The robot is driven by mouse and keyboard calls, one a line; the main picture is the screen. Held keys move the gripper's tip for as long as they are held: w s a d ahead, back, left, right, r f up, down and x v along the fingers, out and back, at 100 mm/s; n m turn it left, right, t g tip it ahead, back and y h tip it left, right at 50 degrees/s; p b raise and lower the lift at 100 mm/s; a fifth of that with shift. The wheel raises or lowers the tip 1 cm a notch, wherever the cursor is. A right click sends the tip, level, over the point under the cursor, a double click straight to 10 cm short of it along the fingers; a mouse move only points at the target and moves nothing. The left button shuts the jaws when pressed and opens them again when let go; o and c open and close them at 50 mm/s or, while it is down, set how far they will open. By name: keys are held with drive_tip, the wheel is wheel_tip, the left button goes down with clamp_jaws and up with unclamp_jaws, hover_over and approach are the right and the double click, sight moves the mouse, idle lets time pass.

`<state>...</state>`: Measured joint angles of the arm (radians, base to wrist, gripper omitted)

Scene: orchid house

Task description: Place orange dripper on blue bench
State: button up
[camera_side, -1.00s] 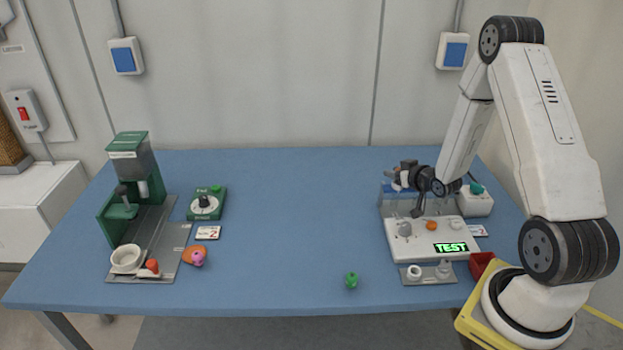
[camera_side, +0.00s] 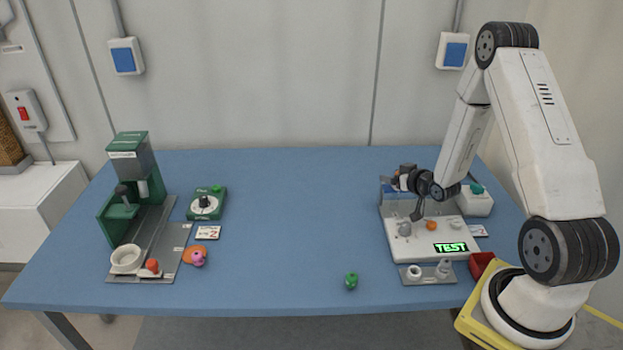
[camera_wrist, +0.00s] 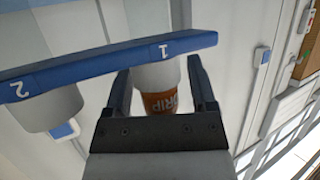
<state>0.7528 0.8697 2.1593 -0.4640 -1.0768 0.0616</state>
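In the wrist view, the orange dripper (camera_wrist: 160,101) has a white upper body and an orange band marked "DRIP". It sits at position 1 of a blue rack bar (camera_wrist: 100,70) marked 1 and 2. My gripper (camera_wrist: 160,85) has one finger on each side of it, with narrow gaps showing, so it looks open. In the side view, my gripper (camera_side: 404,180) is at the back of the white test unit, by the rack, and hides most of it. The blue bench (camera_side: 290,220) is the large blue tabletop.
The white test unit (camera_side: 400,246) with a lit TEST display stands at the right. A green machine (camera_side: 128,142) and a green dial box (camera_side: 190,212) stand at the left. A green knobbed piece (camera_side: 351,281) lies near the front edge. The bench's middle is clear.

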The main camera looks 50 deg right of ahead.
drive_tip(key=shift+s, duration=0.1)
drive_tip(key=v, duration=0.7)
drive_tip(key=shift+s+r, duration=0.15)
drive_tip(key=shift+s, duration=0.15)
drive_tip(key=shift+a, duration=0.1)
idle(0.5)
drive_tip(key=w+a+r+n+g+y, duration=0.25)
drive_tip(key=a+g, duration=0.35)
drive_tip(key=a, duration=0.7)
drive_tip(key=s+a+r+g+y, duration=0.1)
drive_tip(key=s+a+r+g, duration=0.1)
drive_tip(key=a, duration=0.4)
drive_tip(key=s+a+r+n+g, duration=0.1)
drive_tip(key=s+a+r+g, duration=0.1)
drive_tip(key=s+a, duration=0.3)
drive_tip(key=shift+a+r+y, duration=0.15)
drive_tip(key=shift+a+y, duration=0.2)
drive_tip(key=shift+a, duration=0.3)
drive_tip(key=shift+o, duration=0.5)
